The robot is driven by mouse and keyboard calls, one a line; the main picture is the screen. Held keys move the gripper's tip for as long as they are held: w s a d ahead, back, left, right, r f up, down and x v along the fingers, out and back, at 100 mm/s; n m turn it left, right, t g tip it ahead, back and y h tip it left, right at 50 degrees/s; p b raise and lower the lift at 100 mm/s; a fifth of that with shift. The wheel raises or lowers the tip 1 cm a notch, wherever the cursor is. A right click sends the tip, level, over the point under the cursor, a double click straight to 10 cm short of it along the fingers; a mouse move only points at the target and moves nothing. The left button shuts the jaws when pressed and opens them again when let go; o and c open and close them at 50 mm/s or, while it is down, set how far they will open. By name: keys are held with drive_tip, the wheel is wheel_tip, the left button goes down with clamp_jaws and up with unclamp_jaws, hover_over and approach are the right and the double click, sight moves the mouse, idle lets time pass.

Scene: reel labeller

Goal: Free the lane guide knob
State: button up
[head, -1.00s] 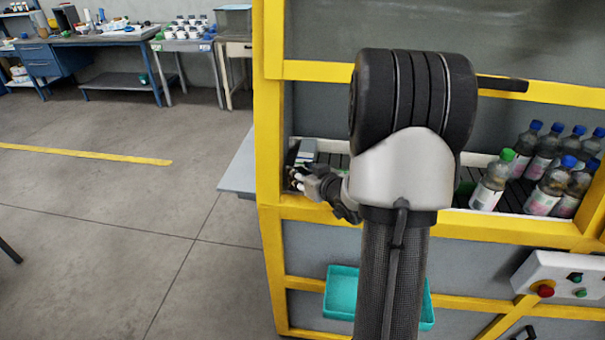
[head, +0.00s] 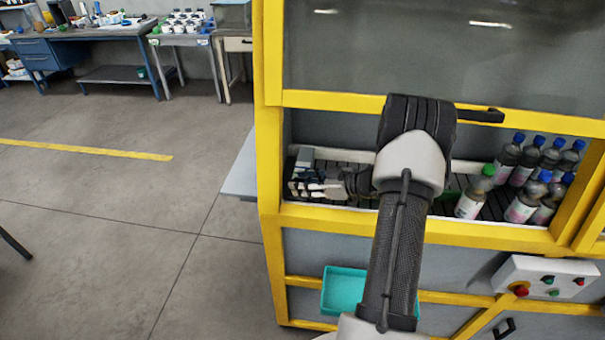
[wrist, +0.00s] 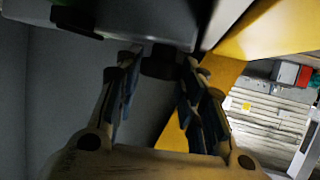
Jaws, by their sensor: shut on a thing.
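The lane guide knob (wrist: 161,64) is a small dark piece in the wrist view, under the edge of a grey part. My gripper (wrist: 160,72) has a finger on each side of it and is shut on it. In the head view my gripper (head: 322,188) reaches into the left end of the machine opening, next to a grey block (head: 304,160). The knob cannot be made out there. The jaws' contact faces are partly in shadow.
Yellow frame bars (head: 400,222) border the opening below and above. Several bottles (head: 522,185) stand on the right of the dark conveyor. A teal tray (head: 345,290) and a control box (head: 545,278) are on the front.

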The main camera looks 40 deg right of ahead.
drive_tip(key=shift+w+d+n+g+y+p, duration=0.1)
drive_tip(key=shift+d+n+g+y+p, duration=0.15)
drive_tip(key=shift+n+y, duration=0.35)
drive_tip(key=shift+w+n+g+y+p, duration=0.15)
drive_tip(key=shift+n+g+y, duration=0.2)
drive_tip(key=shift+n+y, duration=0.2)
drive_tip(key=shift+n+g+y, duration=0.5)
drive_tip(key=shift+n+y, duration=0.25)
drive_tip(key=shift+y, duration=0.1)
drive_tip(key=o, duration=0.8)
drive_tip(key=shift+c, duration=0.2)
drive_tip(key=shift+d, duration=0.1)
drive_tip(key=v, duration=1.2)
drive_tip(key=shift+w+r, duration=0.15)
